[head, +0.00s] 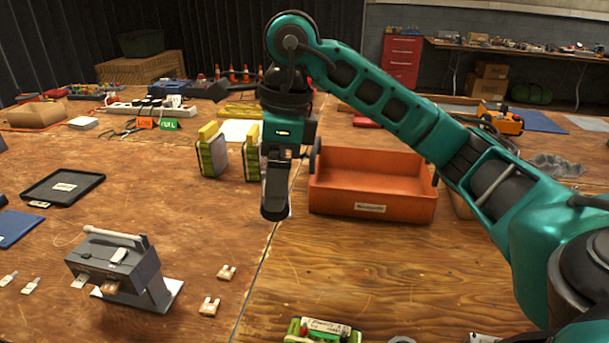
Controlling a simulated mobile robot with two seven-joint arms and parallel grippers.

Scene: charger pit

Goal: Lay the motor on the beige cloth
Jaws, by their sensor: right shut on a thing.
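My right gripper (276,203) hangs fingers-down above the wooden table, left of the orange tray. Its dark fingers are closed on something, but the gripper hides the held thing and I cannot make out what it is. I cannot pick out a motor anywhere else in view. No beige cloth can be made out; a crumpled grey cloth (556,165) lies at the far right. My left gripper is not in view.
An orange tray (372,185) stands right of my gripper. Green-and-yellow packs (212,155) stand behind left. A grey device (118,265) with loose plugs is at front left, a green-framed item (320,331) at the front edge.

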